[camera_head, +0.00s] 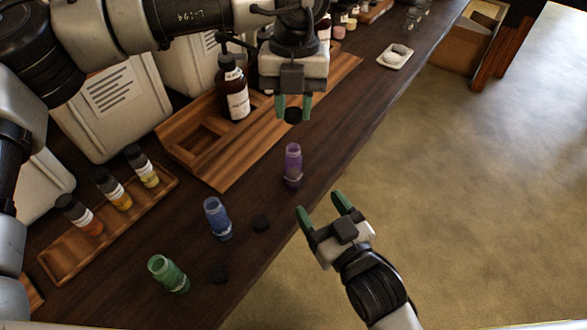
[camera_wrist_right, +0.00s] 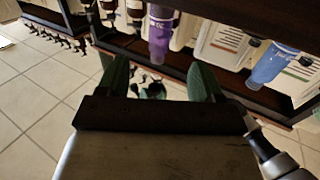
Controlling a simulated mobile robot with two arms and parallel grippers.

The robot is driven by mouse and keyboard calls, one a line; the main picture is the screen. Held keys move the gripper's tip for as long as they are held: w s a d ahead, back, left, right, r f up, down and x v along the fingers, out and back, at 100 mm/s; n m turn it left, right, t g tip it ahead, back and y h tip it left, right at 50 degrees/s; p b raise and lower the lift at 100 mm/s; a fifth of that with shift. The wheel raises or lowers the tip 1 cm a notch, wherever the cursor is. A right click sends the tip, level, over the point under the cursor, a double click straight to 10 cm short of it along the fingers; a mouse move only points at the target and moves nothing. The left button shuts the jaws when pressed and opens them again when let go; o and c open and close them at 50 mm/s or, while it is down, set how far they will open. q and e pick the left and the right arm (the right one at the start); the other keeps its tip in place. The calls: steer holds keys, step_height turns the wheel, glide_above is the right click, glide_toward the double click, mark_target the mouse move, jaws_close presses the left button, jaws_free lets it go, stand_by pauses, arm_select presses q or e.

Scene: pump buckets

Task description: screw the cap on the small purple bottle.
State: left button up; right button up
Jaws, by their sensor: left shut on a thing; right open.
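The small purple bottle (camera_head: 292,165) stands upright and uncapped near the table's front edge; in the right wrist view it (camera_wrist_right: 160,32) is at the top centre. A black cap (camera_head: 293,115) is held between the green fingertips of my left gripper (camera_head: 293,108), which is above and behind the purple bottle, apart from it. My right gripper (camera_head: 325,205) is open and empty, in front of the table edge, to the lower right of the bottle. In the right wrist view its fingers (camera_wrist_right: 165,85) are spread below the bottle.
A blue bottle (camera_head: 217,219) and a green bottle (camera_head: 168,274) stand uncapped at left, with black caps (camera_head: 261,222) (camera_head: 220,273) beside them. A wooden tray (camera_head: 120,215) holds small capped bottles. A brown pump bottle (camera_head: 233,90) stands in a wooden rack (camera_head: 205,165). A white dish (camera_head: 395,57) lies farther back.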

mark_target(297, 173)
steer(key=x, duration=1.1)
steer(key=shift+s, duration=0.1)
jaws_close()
arm_select(q)
steer(key=shift+f, duration=2.5)
